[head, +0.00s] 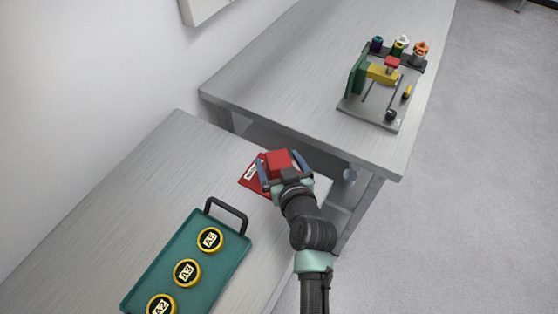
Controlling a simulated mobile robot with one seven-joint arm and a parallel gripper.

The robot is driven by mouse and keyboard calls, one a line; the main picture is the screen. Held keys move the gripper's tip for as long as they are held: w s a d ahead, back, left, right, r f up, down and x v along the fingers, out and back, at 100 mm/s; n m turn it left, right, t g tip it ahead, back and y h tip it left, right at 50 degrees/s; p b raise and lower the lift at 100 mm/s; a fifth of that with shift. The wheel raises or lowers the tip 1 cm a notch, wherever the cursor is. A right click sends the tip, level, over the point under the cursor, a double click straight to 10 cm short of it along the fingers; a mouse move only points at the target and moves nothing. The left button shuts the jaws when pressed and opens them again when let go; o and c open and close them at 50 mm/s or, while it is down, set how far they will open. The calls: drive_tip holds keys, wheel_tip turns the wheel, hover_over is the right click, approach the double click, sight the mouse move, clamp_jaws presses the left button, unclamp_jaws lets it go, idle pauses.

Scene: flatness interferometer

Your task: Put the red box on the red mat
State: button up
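The red box (278,162) is at the near table's right end, between the two blue fingers of my gripper (283,166). The fingers lie along its left and right sides. Whether they press on it or stand slightly apart cannot be told at this size. The red mat (249,181) has a white label and lies on the near table. Its left part shows; the rest is hidden under the box and gripper. The box appears over the mat, but whether it rests on it or is held just above is unclear.
A teal tray (215,275) with a black handle and several yellow-rimmed labelled discs stands at front left. The near table's (150,190) back is clear. The far table (290,75) carries a grey fixture plate (356,106) with a green block and several coloured parts.

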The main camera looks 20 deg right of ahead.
drive_tip(key=shift+r, duration=0.15)
drive_tip(key=b+v, duration=0.1)
drive_tip(key=v, duration=1.1)
